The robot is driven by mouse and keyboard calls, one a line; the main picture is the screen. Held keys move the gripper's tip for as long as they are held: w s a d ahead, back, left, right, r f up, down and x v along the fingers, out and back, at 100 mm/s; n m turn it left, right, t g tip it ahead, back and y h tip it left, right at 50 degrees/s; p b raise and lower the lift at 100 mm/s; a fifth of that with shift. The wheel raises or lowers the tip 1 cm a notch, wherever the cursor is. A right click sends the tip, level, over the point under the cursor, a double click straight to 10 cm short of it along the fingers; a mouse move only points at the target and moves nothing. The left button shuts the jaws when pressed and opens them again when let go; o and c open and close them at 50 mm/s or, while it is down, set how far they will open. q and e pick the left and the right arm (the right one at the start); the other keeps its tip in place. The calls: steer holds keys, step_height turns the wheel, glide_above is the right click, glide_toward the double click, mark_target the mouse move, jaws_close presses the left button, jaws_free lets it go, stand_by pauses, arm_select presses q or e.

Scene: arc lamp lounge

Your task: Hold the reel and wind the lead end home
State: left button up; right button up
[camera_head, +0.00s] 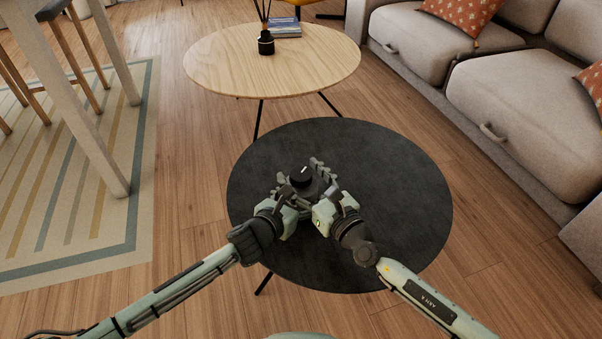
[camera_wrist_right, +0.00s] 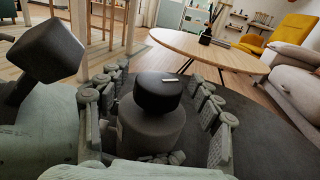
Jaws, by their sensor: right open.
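The reel (camera_head: 301,176) looks like a dark grey drum with a black knob on top, marked by a short white line. It stands upright on the round black table (camera_head: 400,190); it also shows in the right wrist view (camera_wrist_right: 150,131). My right gripper (camera_head: 318,178) is open, with its fingers apart on either side of the reel in the right wrist view (camera_wrist_right: 158,110). My left gripper (camera_head: 287,192) is close against the reel's left side; its fingertips are partly hidden and I cannot tell whether they grip. I cannot make out the lead end.
A round light wood table (camera_head: 220,65) stands behind, carrying a black reed diffuser (camera_head: 266,43) and stacked books (camera_head: 285,28). A beige sofa (camera_head: 520,100) is at the right. A striped rug (camera_head: 60,200) and a pale table leg are at the left. The black table's right side is clear.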

mark_target(306, 181)
steer(key=c, duration=1.2)
steer(key=shift+a+r+m+t+h, duration=0.15)
steer(key=shift+a+m+t+h, duration=0.2)
steer(key=shift+m+h, duration=0.3)
steer(key=shift+d+t+h, duration=0.25)
steer(key=shift+t+h, duration=0.1)
steer(key=shift+h, duration=0.1)
steer(key=o, duration=1.2)
steer(key=shift+v, duration=3.75)
